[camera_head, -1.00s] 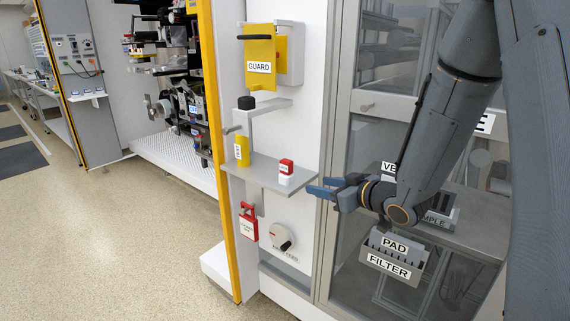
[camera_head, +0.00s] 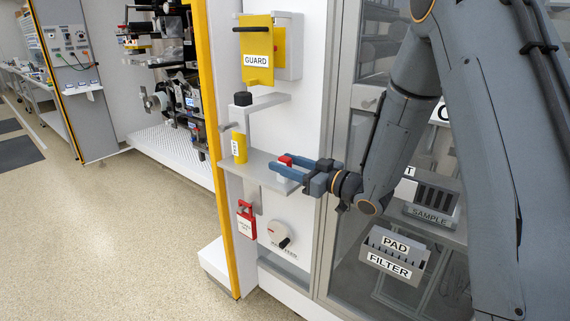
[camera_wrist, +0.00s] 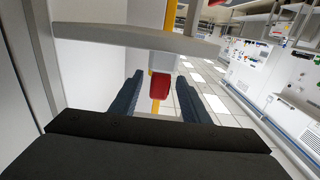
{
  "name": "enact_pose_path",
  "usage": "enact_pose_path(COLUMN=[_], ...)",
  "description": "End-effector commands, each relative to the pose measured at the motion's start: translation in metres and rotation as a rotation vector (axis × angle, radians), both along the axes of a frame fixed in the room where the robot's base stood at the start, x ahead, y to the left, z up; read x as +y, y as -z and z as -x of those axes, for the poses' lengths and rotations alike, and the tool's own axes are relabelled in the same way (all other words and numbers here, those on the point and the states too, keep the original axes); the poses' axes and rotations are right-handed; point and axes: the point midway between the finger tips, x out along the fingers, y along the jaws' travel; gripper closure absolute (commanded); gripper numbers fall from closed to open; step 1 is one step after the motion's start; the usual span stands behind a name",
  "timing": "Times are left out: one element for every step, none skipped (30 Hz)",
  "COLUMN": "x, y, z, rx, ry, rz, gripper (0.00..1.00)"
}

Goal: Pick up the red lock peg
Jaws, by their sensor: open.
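The red lock peg (camera_head: 285,160) has a red top on a white base and stands on the grey shelf (camera_head: 258,172). In the wrist view the red peg (camera_wrist: 160,87) shows between my two dark fingers, with a gap at each side. My gripper (camera_head: 282,168) is open and reaches in from the right at the peg's height, its blue fingers partly hiding the peg's lower part. In the wrist view my gripper (camera_wrist: 160,80) holds nothing.
The yellow GUARD plate (camera_head: 257,70) is above. A glazed cabinet with a PAD FILTER holder (camera_head: 394,253) is right.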

Motion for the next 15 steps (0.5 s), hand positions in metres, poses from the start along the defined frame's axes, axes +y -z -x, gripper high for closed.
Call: enact_pose_path(x=[0.0033,0.0042,0.0042,0.0043,0.0042,0.0042,0.0041,0.0040,0.0040,0.0040,0.0040,0.0040,0.0040,0.0040,0.0039], y=[-0.0004,-0.0004,-0.0003,-0.0002,-0.0002,-0.0001,0.0000,0.0000,0.0000,0.0000,0.0000,0.0000,0.0000,0.0000,0.0000], z=[-0.0023,-0.0032,-0.0043,-0.0046,-0.0048,-0.0047,-0.0048,-0.0048,-0.0048,-0.0048,-0.0046,-0.0046,-0.0046,-0.0046,-0.0046], rx=[0.000,0.000,0.000,0.000,0.000,0.000,0.000,0.000,0.000,0.000,0.000,0.000,0.000,0.000,0.000], ry=[-0.001,0.000,0.001,0.002,0.002,0.002,0.002,0.002,0.002,0.002,0.002,0.002,0.002,0.002,0.002], rz=[0.000,0.000,0.000,0.000,0.000,0.000,0.000,0.000,0.000,0.000,0.000,0.000,0.000,0.000,0.000], gripper=[0.58,0.58,0.58,0.58,0.58,0.58,0.58,0.58,0.58,0.61,0.66,0.73,0.78,0.83,0.90])
